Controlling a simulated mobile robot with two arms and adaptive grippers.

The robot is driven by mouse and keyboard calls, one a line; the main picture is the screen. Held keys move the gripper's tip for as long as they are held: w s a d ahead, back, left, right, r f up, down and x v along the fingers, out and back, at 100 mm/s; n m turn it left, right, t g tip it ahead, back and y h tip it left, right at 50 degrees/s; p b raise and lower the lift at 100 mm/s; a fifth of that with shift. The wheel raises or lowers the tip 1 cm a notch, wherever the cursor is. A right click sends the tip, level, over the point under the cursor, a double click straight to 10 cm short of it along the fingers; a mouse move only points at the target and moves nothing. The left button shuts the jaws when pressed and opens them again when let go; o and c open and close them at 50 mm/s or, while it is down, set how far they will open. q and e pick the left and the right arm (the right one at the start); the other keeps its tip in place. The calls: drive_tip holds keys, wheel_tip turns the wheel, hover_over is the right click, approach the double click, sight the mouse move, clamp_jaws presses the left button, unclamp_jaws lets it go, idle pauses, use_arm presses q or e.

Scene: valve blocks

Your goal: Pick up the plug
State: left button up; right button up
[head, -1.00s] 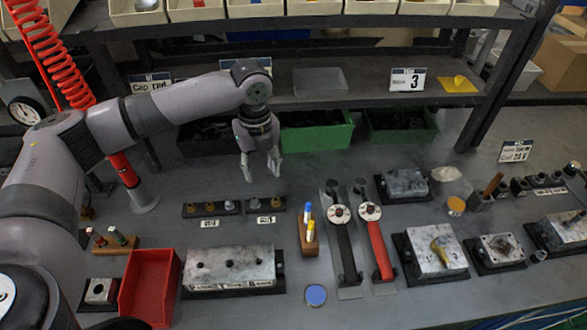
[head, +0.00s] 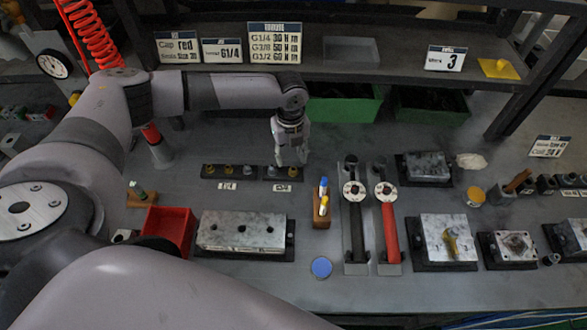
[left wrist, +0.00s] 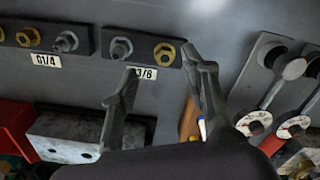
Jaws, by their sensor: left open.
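The plugs stand in two dark racks. The left rack (head: 221,171), labelled G1/4, shows brass and silver plugs. In the left wrist view, the rack labelled 3/8 (left wrist: 139,45) holds a silver plug (left wrist: 120,48) and a brass plug (left wrist: 164,54). My left gripper (head: 292,163) is open and empty, above the 3/8 rack's right part in the head view. In the left wrist view its fingers (left wrist: 160,75) point towards that rack, with the brass plug between their tips in the picture. My right gripper is not in view.
A wooden holder with markers (head: 321,213) and two torque wrenches, one black (head: 357,235) and one red (head: 391,235), lie to the right. A metal block (head: 240,230) and a red bin (head: 165,228) are in front. A shelf (head: 400,78) stands behind.

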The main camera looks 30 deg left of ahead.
sight(293, 169)
use_arm(q)
drive_tip(key=f, duration=0.1)
drive_tip(key=f+p, duration=0.1)
drive_tip(key=f, duration=0.2)
drive_tip(key=shift+d+f+p, duration=0.35)
drive_tip(key=shift+f+p, duration=0.05)
drive_tip(key=shift+w+f, duration=0.1)
drive_tip(key=shift+f, duration=0.15)
drive_tip(key=shift+c, duration=0.4)
clamp_jaws()
